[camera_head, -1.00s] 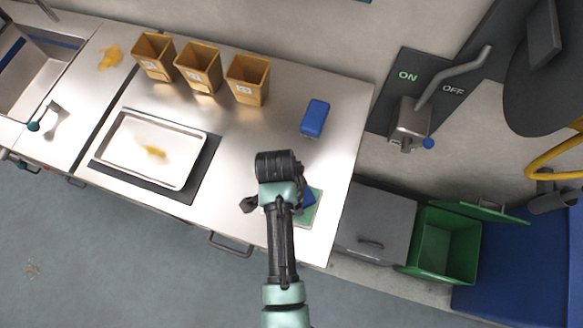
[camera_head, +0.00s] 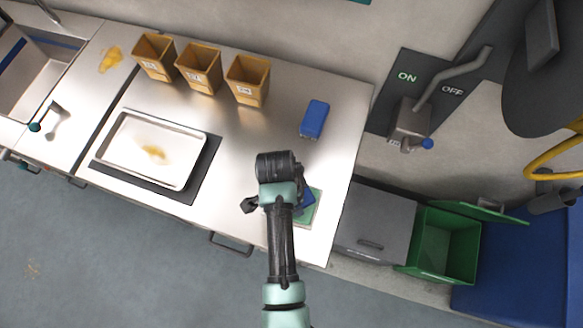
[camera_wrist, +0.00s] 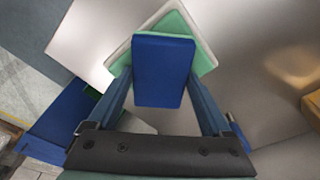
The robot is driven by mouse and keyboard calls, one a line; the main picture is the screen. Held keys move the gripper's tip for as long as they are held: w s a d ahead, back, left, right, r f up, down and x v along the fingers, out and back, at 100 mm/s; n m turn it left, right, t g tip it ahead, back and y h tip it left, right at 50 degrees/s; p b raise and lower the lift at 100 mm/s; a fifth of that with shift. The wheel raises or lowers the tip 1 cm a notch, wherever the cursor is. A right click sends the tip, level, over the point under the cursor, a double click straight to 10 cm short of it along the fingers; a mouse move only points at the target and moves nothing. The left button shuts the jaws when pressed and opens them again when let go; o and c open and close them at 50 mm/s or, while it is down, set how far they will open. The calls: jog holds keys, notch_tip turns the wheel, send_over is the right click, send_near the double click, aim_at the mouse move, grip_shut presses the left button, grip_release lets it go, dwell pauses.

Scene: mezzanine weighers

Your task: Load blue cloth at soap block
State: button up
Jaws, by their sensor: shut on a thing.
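My gripper (camera_wrist: 160,76) is shut on a blue cloth (camera_wrist: 163,60), a flat rectangular pad held between the two fingers in the wrist view. The soap block (camera_wrist: 203,62) is a pale green slab on a white dish (camera_wrist: 119,52). It lies beyond the cloth in the picture and is partly covered by it. I cannot tell whether cloth and soap touch. In the head view, my arm hides most of the gripper; a bit of the blue cloth (camera_head: 308,199) and the green soap block (camera_head: 313,212) show to its right, near the counter's right end.
Another blue block (camera_head: 314,119) stands on the steel counter (camera_head: 240,150) behind. Three tan bins (camera_head: 247,82) line the back. A white tray (camera_head: 130,167) with a yellow smear lies left. An ON/OFF lever (camera_head: 450,80) is on the wall; a green bin (camera_head: 443,250) stands right.

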jog(key=shift+s, duration=0.1)
notch_tip(320, 180, up, 7)
jog(key=p, duration=0.7)
jog(key=shift+f, duration=0.1)
dwell(0.9)
jog(key=shift+w+f+n+b, duration=0.2)
jog(key=shift+f+n+b, duration=0.1)
jog(key=shift+b, duration=0.25)
jog(key=shift+w+f+n+b, duration=0.2)
jog(key=shift+f+n+b, duration=0.15)
jog(key=shift+n+b, duration=0.4)
jog(key=n+b, duration=0.1)
jog(key=b, duration=0.1)
jog(key=f+n+b, duration=0.1)
jog(key=n+b, duration=0.1)
jog(key=w+n+b, duration=0.1)
jog(key=b, duration=0.1)
jog(key=shift+f+n+y, duration=0.3)
jog(key=shift+n, duration=0.05)
jog(key=n+b, duration=0.4)
jog(key=shift+w+d+f+t, duration=0.1)
jog(key=shift+f+t, duration=0.15)
jog(key=shift+t, duration=0.15)
jog(key=shift+r+n+y+b, duration=0.15)
jog(key=shift+n+y+b, duration=0.15)
jog(key=shift+n+b, duration=0.45)
